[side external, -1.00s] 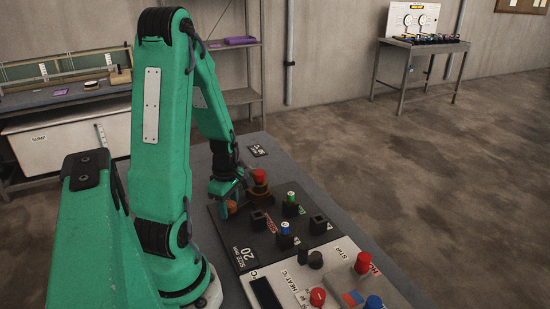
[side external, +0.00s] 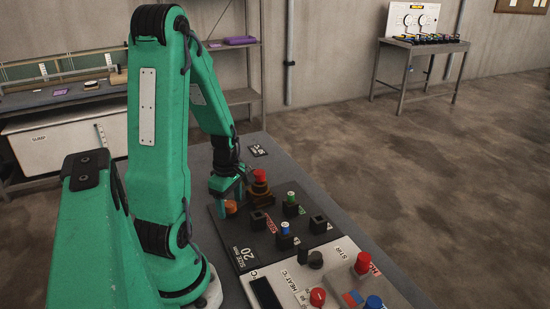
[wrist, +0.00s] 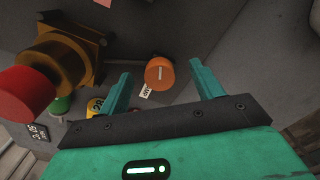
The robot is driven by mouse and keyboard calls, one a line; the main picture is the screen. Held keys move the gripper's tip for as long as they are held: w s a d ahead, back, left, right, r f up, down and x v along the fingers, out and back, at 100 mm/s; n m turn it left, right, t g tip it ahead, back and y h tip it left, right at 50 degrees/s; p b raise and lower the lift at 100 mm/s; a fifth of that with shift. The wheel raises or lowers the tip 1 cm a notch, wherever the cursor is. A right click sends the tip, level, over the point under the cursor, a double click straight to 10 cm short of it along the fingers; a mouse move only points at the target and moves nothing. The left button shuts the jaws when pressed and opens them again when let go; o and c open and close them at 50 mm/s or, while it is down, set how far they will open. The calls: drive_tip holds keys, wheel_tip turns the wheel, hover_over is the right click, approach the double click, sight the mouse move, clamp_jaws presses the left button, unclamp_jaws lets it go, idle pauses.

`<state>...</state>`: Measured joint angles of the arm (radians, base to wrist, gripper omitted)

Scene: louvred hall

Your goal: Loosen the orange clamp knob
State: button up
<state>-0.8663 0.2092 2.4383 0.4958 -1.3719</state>
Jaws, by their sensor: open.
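The orange clamp knob (wrist: 159,73) is round with a pale line across its face. In the wrist view it lies between and just beyond the tips of my open gripper (wrist: 160,72), with a gap on both sides. In the side view the orange knob (side external: 231,207) shows low at the far-left part of the dark board, and my gripper (side external: 230,196) is just above and beside it. Whether the fingers touch the knob cannot be told. A small white tag (wrist: 145,91) sits beside the knob.
A brown fitting with a red cap (side external: 260,177) stands close beside my gripper; the red cap also shows in the wrist view (wrist: 24,93). Several black sockets, some with coloured plugs (side external: 285,228), stand on the board. A white control panel (side external: 320,275) lies nearer.

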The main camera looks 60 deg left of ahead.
sight(230, 204)
drive_tip(key=shift+r, duration=2.7)
wheel_tip(230, 204, up, 8)
